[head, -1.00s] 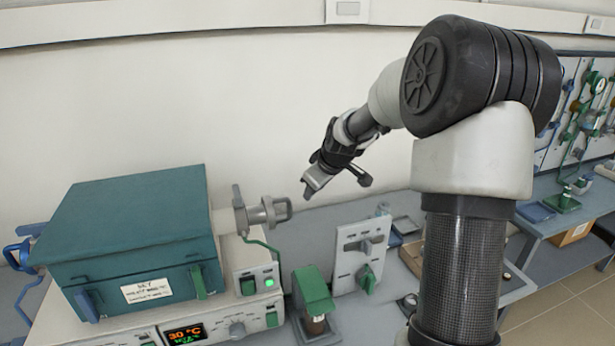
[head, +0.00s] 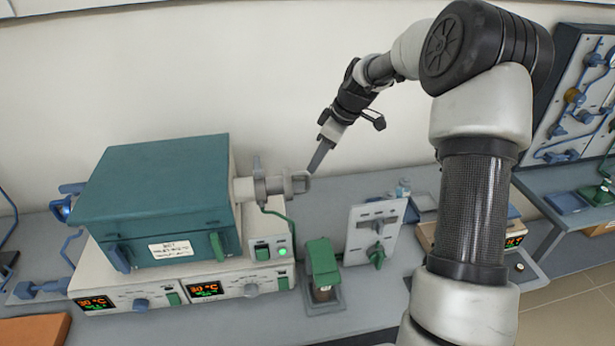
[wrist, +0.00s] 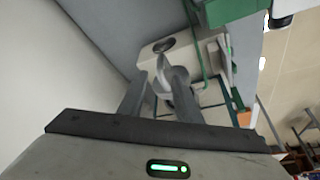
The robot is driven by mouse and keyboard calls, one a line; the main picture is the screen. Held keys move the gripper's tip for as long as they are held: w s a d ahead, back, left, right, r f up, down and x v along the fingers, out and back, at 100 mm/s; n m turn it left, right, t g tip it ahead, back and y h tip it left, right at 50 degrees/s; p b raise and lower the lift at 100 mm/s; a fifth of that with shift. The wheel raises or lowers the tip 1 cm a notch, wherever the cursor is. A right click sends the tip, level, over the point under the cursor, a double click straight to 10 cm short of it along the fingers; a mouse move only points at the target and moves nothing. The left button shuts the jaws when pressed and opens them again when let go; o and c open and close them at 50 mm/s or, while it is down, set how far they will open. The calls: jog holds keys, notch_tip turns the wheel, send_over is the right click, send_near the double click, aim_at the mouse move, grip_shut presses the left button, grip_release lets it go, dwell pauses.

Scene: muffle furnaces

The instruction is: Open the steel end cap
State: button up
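The grey steel end cap (head: 287,184) sits on the tube end at the right side of the teal furnace (head: 165,187), with a loop-shaped handle at its outer end. It looks closed against the flange. My gripper (head: 314,170) points down just above and beside the handle. In the wrist view my gripper (wrist: 158,100) has its two fingers apart, and grey metal of the end cap (wrist: 164,72) shows between and beyond them. I cannot tell whether the fingers touch the handle.
A green-topped device (head: 322,262) and a pale panel with a green knob (head: 371,240) stand on the bench to the right of the furnace. A green cable (head: 283,220) hangs below the cap. The wall is close behind. Bench between furnace and panel is partly clear.

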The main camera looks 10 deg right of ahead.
aim_at(308, 178)
jog(key=x, duration=0.8)
jog(key=shift+f+p, duration=0.25)
jog(key=shift+p, duration=0.05)
jog(key=shift+r, duration=0.1)
grip_shut()
